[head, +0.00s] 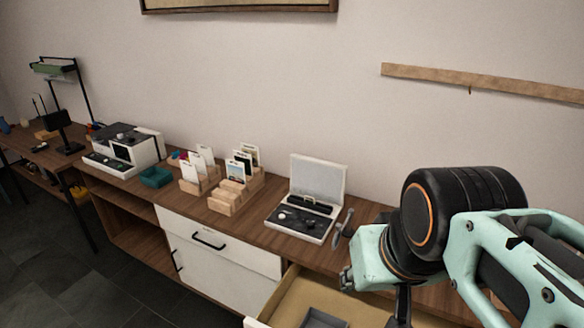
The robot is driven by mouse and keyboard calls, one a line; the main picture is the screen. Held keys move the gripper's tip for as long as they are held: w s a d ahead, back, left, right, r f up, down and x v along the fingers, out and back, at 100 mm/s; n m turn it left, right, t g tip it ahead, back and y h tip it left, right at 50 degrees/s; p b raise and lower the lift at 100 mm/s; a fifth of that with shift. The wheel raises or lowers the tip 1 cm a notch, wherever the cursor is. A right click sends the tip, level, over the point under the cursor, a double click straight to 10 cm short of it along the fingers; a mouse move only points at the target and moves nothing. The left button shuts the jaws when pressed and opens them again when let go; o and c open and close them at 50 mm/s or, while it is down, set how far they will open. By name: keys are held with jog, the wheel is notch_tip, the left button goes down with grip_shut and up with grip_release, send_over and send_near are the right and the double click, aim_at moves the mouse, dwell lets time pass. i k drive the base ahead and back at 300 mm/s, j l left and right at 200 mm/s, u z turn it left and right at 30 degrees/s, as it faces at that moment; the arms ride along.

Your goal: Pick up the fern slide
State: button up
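Several small white cards with pictures stand in the light wooden stepped holders on the counter, left of centre. One picture card (233,169) has a dark greenish picture, but it is too small to tell whether it is the fern slide. I cannot make out a fern on any of them. My gripper (402,308) shows only in part, as a dark piece below my mint-green wrist at the bottom right. It is right of the holders and well apart from them. Its fingertips are not clear, so open or shut cannot be told.
A white case (318,175) with its lid up stands right of the holders. An open drawer (292,290) with a grey tray (325,319) juts out below it. A teal box (156,177) and a white-and-black machine (122,148) stand to the left.

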aim_at(308, 200)
jog(key=k+z, duration=0.4)
jog(key=z, duration=1.35)
jog(key=j, duration=3.2)
